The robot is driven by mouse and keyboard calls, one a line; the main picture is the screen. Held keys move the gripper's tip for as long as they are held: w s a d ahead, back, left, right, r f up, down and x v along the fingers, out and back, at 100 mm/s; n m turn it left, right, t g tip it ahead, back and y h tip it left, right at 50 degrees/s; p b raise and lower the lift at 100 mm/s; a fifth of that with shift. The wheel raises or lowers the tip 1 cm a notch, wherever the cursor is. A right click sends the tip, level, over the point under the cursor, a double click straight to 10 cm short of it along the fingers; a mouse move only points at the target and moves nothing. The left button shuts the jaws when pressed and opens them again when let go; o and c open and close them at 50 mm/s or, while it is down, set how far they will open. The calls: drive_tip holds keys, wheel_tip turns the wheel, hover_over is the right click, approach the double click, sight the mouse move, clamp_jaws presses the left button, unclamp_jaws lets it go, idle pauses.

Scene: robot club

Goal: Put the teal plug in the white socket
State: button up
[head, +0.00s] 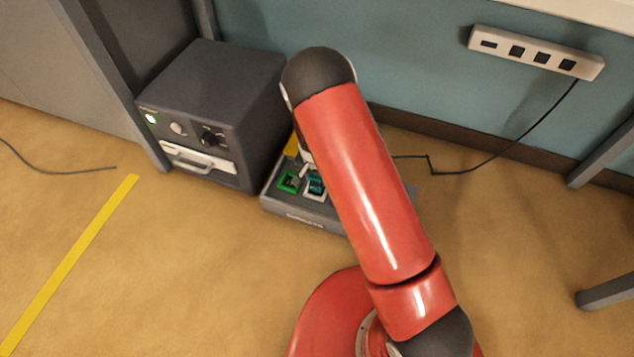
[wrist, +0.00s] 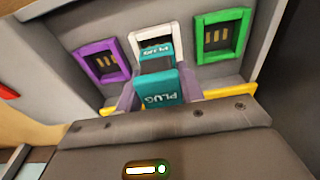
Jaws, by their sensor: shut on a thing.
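The teal plug (wrist: 153,90) is between the fingers of my gripper (wrist: 154,88), which is shut on it. In the wrist view the plug lies in line with the white socket (wrist: 136,42), and teal shows inside the white frame. I cannot tell how deep the plug sits, because it covers most of the opening. In the head view the white socket (head: 315,197) shows with teal (head: 317,184) in or over it. My arm hides most of my gripper there.
The white socket lies between a purple socket (wrist: 80,60) and a green socket (wrist: 201,42), both empty, on a grey box (head: 283,208). A dark grey machine (head: 215,85) stands close on the left. A power strip (head: 535,52) is on the wall, with its cable running to the floor.

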sight(317, 182)
drive_tip(key=shift+f, duration=1.4)
drive_tip(key=shift+f, duration=0.1)
drive_tip(key=o, duration=1)
